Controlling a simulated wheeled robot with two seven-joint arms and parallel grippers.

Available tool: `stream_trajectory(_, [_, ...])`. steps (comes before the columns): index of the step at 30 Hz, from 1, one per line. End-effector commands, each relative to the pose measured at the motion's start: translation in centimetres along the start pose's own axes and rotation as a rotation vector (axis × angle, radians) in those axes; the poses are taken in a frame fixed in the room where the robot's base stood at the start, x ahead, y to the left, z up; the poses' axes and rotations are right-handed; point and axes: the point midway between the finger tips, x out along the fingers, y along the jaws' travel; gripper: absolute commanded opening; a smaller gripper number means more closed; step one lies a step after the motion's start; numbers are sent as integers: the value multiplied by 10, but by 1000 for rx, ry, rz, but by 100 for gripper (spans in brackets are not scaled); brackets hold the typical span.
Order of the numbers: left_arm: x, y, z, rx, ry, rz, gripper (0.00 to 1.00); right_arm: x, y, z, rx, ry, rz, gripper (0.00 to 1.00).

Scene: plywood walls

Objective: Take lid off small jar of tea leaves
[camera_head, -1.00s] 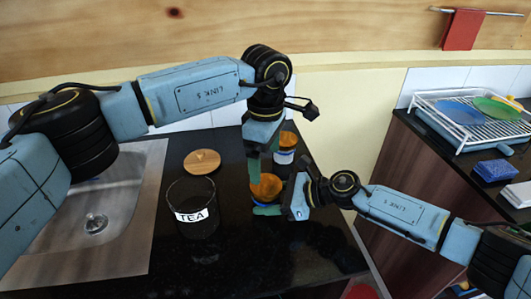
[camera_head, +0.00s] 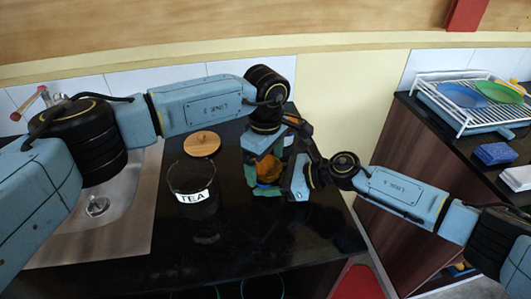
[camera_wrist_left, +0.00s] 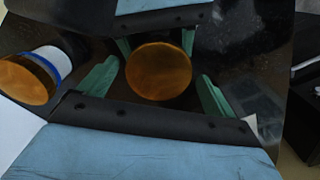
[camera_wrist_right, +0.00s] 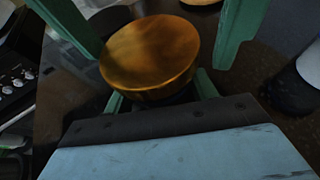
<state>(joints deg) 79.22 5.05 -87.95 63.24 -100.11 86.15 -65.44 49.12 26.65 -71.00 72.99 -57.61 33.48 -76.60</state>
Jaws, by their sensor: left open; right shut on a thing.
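The small jar's round orange-brown wooden lid (camera_head: 268,168) shows at mid-counter, partly covered by my grippers. It is fully visible in the left wrist view (camera_wrist_left: 158,70) and the right wrist view (camera_wrist_right: 150,55). My right gripper (camera_head: 272,189) is shut on the small jar below the lid. The jar's body is mostly hidden. My left gripper (camera_head: 264,153) points down from above and is open. Its green fingers stand on either side of the lid, with gaps showing in the left wrist view. The lid sits on the jar.
A larger glass jar labelled TEA (camera_head: 192,192) stands open to the left. A wooden lid (camera_head: 202,143) lies behind it. A sink (camera_head: 100,207) is at left, a dish rack (camera_head: 470,105) at right.

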Motion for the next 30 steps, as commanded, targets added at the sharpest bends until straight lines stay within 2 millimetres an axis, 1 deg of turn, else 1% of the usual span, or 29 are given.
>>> stream_trajectory(6, [1, 0, 0, 0, 0, 0, 91, 0, 0, 0, 0, 0, -1, 0])
stream_trajectory(7, [0, 0, 0, 0, 0, 0, 88, 0, 0, 0, 0, 0, 0, 0])
stream_trajectory(15, [0, 0, 0, 0, 0, -1, 53, 0, 0, 0, 0, 0, -1, 0])
stream_trajectory(17, [0, 0, 0, 0, 0, -1, 45, 0, 0, 0, 0, 0, -1, 0])
stream_trajectory(18, [0, 0, 0, 0, 0, -1, 44, 0, 0, 0, 0, 0, -1, 0])
stream_trajectory(20, [0, 0, 0, -4, 0, -1, 44, 0, 0, 0, 0, 0, -2, 0])
stream_trajectory(23, [0, 0, 0, -64, 0, -1, 44, 0, -1, 0, 1, 0, -2, 0])
stream_trajectory(30, [0, 0, 0, -414, 0, -2, 44, 0, -1, 0, 1, 0, -3, 0])
